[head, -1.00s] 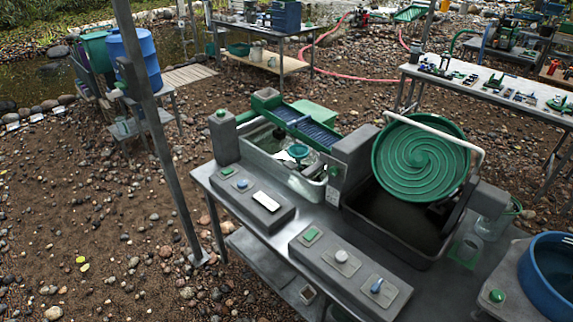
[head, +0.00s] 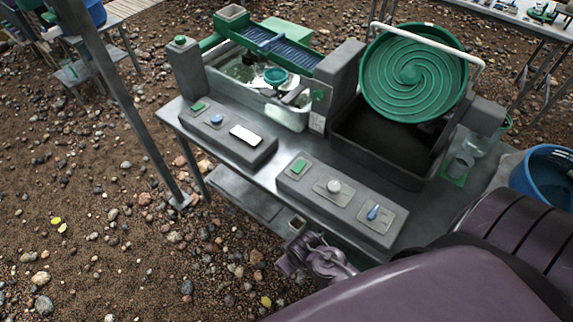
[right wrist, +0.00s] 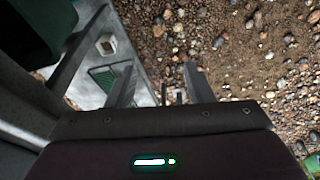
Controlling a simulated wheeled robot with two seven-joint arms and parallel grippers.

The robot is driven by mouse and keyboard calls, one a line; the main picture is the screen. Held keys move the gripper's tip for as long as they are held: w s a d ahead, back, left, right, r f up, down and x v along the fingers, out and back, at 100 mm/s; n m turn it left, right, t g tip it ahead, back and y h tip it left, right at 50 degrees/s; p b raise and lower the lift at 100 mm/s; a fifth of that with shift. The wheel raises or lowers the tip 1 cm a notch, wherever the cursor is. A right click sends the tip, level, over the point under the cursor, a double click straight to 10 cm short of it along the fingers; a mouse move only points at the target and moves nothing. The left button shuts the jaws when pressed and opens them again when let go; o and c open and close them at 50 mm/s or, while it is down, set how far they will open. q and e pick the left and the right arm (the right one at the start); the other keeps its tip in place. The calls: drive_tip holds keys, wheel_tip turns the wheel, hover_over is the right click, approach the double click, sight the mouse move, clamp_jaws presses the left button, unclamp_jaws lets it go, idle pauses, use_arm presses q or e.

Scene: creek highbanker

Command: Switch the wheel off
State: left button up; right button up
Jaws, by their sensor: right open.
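The green spiral wheel (head: 415,72) leans tilted over a dark grey tub (head: 385,150) on the metal table. In front of it sits a grey control box (head: 318,205) with a green switch (head: 299,166), a round white knob (head: 334,187) and a small blue lever (head: 373,212). My right arm comes in from the lower right. My right gripper (head: 308,255) is below and in front of this box, off the table's front edge, and apart from the controls. In the right wrist view its fingers (right wrist: 162,88) are open and empty. My left gripper is out of view.
A second control box (head: 228,140) with a green switch, blue knob and white plate stands to the left. Behind it is a water-filled trough (head: 262,100). A post (head: 118,110) rises left of the table, and a blue tub (head: 545,178) stands right.

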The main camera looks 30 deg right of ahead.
drive_tip(key=w+a+r+n+t+b, duration=0.1)
drive_tip(key=w+a+r, duration=0.2)
drive_tip(key=r, duration=0.3)
drive_tip(key=w+a+r+n+t+y, duration=0.1)
drive_tip(key=w+a+r+n, duration=0.15)
drive_tip(key=r, duration=0.35)
drive_tip(key=w+a+r+n+t+b, duration=0.1)
drive_tip(key=w+a+r, duration=0.15)
drive_tip(key=r, duration=0.35)
drive_tip(key=w+a+r+n+t+y, duration=0.2)
drive_tip(key=w+a+r+n, duration=0.25)
drive_tip(key=a, duration=0.25)
drive_tip(key=n+g+h, duration=0.3)
drive_tip(key=n+g, duration=0.5)
drive_tip(key=n, duration=0.3)
hover_over(296, 170)
drive_tip(key=shift+f+b, duration=0.3)
drive_tip(key=shift+f, duration=0.5)
wheel_tip(296, 170, down, 7)
drive_tip(key=shift+f+b, duration=0.15)
drive_tip(key=shift+b, duration=0.15)
